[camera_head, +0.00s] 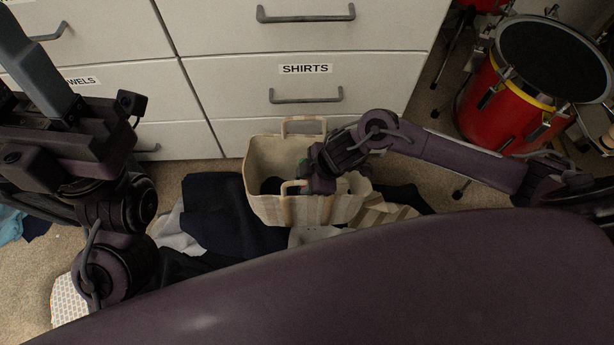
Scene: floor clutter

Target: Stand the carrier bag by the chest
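The carrier bag (262,163) is beige with pale stripes and two loop handles. It stands upright and open on the floor, close in front of the white chest (300,40), over or beside loose clothes. Something dark shows inside it. My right gripper (304,180) is at the bag's near rim, by the near handle; its fingers are hidden behind its own body, so I cannot tell whether it grips the handle. My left arm is at the left, and its gripper's fingertips do not show clearly.
Dark clothes (228,212) and a pale cloth (180,238) lie on the carpet left of the bag. A striped cloth (385,213) lies to its right. A red drum (500,112) on thin legs stands at the right. A blue cloth (12,226) lies far left. My body hides the near floor.

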